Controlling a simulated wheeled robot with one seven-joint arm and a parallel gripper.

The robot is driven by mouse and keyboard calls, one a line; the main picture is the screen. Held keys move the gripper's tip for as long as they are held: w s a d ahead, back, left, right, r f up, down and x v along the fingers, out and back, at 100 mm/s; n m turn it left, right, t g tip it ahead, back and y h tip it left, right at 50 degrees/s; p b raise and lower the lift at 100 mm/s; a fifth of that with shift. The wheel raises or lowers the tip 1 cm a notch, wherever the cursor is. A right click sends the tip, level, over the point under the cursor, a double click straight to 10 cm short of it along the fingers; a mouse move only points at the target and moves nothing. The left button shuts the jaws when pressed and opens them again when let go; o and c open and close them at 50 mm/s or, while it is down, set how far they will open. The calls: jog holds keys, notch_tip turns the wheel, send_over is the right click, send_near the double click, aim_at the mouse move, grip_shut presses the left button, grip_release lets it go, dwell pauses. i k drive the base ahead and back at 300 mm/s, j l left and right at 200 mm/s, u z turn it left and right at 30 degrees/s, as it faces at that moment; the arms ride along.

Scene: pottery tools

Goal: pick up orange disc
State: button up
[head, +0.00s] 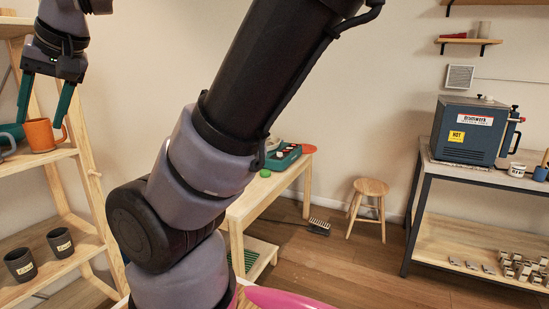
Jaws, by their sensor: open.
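A flat orange-red disc (309,149) lies at the far right corner of the wooden table (241,211), just beyond a green tray (284,160). My gripper (41,116) is at the upper left with its two green fingers apart and pointing down. Nothing shows held between them. It is far from the disc, over the shelf at the left, and its fingertips are close to an orange mug (41,136). I cannot tell whether they touch the mug.
My arm crosses the middle and hides part of the table. A small green round thing (265,173) lies near the tray. Dark cups (60,242) stand on the lower left shelf. A stool (369,190) and a bench with a blue kiln (466,131) stand right.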

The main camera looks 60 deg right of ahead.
aim_at(307, 149)
jog(key=z, duration=2.35)
